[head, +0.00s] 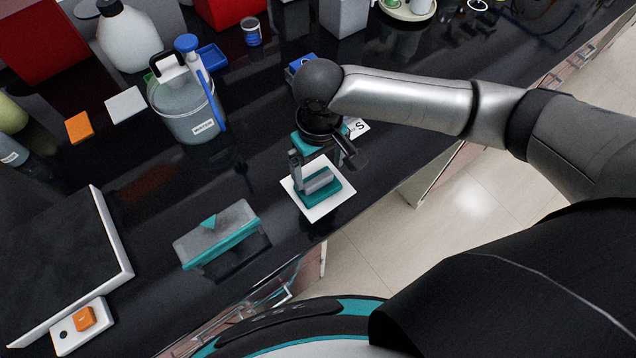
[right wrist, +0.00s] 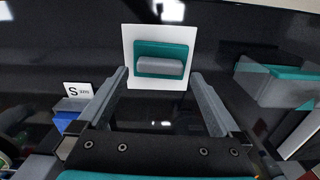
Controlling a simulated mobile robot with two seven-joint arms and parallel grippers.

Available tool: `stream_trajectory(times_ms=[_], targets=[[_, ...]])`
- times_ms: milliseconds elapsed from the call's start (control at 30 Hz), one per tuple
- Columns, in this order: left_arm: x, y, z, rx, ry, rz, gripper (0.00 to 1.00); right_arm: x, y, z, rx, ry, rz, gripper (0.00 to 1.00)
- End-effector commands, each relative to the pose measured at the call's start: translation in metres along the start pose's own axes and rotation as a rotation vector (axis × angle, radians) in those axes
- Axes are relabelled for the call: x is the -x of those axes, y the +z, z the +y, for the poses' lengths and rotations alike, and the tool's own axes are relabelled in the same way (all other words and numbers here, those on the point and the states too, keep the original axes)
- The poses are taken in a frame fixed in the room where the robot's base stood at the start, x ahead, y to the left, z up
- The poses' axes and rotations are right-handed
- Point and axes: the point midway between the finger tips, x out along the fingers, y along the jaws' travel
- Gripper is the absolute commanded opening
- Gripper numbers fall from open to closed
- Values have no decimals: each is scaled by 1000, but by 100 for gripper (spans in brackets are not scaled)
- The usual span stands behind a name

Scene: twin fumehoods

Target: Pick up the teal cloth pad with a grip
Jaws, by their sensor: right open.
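The teal cloth pad (head: 335,197) lies on a white square card on the dark worktop, near the front edge. A grey bar-shaped grip (head: 318,181) runs along its top. My right gripper (head: 323,162) is open and empty just above the pad, covering part of its far side in the head view. In the right wrist view the teal pad (right wrist: 165,47) and its grey grip show whole, beyond and between the open fingertips (right wrist: 160,76). The fingers look clear of the pad. My left gripper is not in view.
A lidded bucket (head: 188,112) with a blue-handled tool stands behind. A card marked S (head: 358,127) lies near my wrist.

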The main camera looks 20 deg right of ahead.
Motion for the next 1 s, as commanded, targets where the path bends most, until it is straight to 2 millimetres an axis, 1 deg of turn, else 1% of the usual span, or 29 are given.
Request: stream_trajectory(times_ms=[33,100,200,267,367,567,667,1000], targets=[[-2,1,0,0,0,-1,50,-9,0,0,0,2,-3,100],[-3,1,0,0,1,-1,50,-20,-2,0,0,2,-3,100],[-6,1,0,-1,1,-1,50,-35,-3,0,-1,1,-2,100],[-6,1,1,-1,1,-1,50,-41,-2,0,0,2,-3,100],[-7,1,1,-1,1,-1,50,-45,-3,0,1,1,0,100],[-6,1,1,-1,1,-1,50,-45,-3,0,1,1,0,100],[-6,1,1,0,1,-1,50,-45,-3,0,1,1,0,90],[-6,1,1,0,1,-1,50,-45,-3,0,1,1,0,52]])
